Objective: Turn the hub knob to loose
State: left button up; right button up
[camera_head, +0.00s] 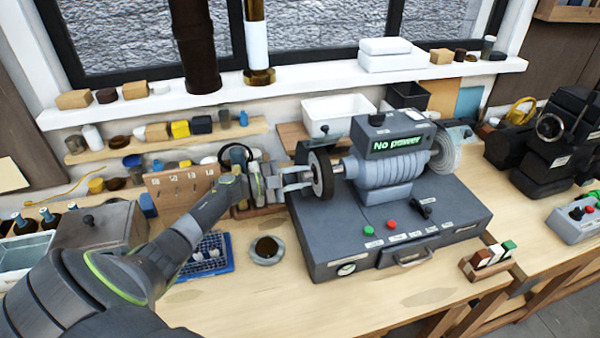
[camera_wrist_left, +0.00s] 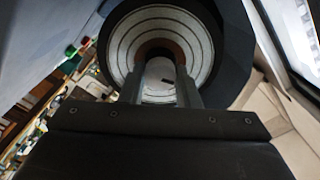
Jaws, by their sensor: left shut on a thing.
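The machine (camera_head: 385,165) with a grey ribbed body stands on a dark grey base and has a small screen reading "No power". A dark-rimmed wheel (camera_head: 322,174) sits on its left end; the wrist view shows its pale ringed face (camera_wrist_left: 200,40). My left gripper (camera_head: 306,181) reaches in from the left to the wheel's centre. In the wrist view its two fingers (camera_wrist_left: 160,88) are shut on the pale hub knob (camera_wrist_left: 158,72) between them. The fingers and wheel hide much of the knob in the head view, and its turn setting cannot be read.
Green (camera_head: 369,230) and red (camera_head: 391,224) buttons and a black lever (camera_head: 424,208) are on the base. A small dark-filled cup (camera_head: 267,249) and blue rack (camera_head: 207,258) stand left of it. Bare tabletop lies in front.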

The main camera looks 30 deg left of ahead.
pick_arm(q)
jog(key=shift+n, duration=0.6)
jog(key=o, duration=1)
